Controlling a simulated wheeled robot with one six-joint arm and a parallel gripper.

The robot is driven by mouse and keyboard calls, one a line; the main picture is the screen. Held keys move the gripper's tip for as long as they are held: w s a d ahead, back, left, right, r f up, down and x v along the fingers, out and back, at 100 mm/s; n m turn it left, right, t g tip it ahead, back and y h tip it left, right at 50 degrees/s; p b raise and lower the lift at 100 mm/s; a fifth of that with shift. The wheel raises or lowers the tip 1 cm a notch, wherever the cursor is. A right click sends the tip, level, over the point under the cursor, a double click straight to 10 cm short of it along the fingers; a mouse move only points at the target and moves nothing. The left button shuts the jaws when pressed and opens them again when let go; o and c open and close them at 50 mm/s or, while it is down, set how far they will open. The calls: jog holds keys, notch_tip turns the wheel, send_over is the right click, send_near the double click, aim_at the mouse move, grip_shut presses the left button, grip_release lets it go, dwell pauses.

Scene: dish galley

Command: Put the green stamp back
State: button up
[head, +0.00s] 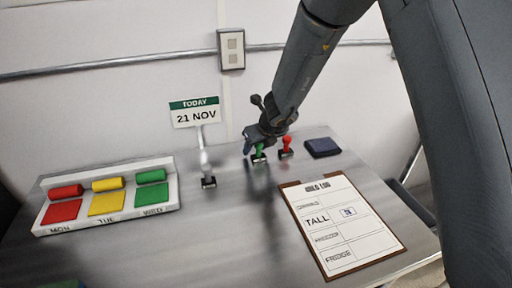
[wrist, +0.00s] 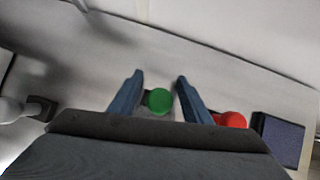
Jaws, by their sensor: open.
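In the wrist view the round green top of the stamp (wrist: 159,100) shows between my two blue fingers (wrist: 155,85), which stand apart with a gap on each side. My gripper is open. The lower part of the stamp is partly hidden in the wrist view.
A red stamp (head: 286,147) stands close on the right, with a dark ink pad (head: 322,147) beyond it. A clipboard (head: 389,258) lies in front. A tray (head: 166,207) with coloured blocks is at left.

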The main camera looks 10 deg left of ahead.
jog(key=p+v, duration=0.5)
jog(key=v, duration=0.7)
jog(key=s+d+r+n+g+h, duration=0.1)
jog(key=s+d+n+g+h, duration=0.1)
jog(key=s+d+n, duration=1.05)
jog(key=s+d+r+n+g+h, duration=0.1)
jog(key=s+d+n+h, duration=0.1)
jog(key=s+d+n, duration=1.05)
jog(key=w+d+f+n+g+b, duration=0.1)
jog(key=w+d+f+n+b, duration=0.1)
jog(key=w+f+n+b, duration=0.1)
jog(key=shift+w+f+n+b, duration=0.3)
jog(key=shift+f+n+b, duration=0.1)
jog(key=shift+f+b, duration=0.5)
jog(key=shift+d, duration=0.1)
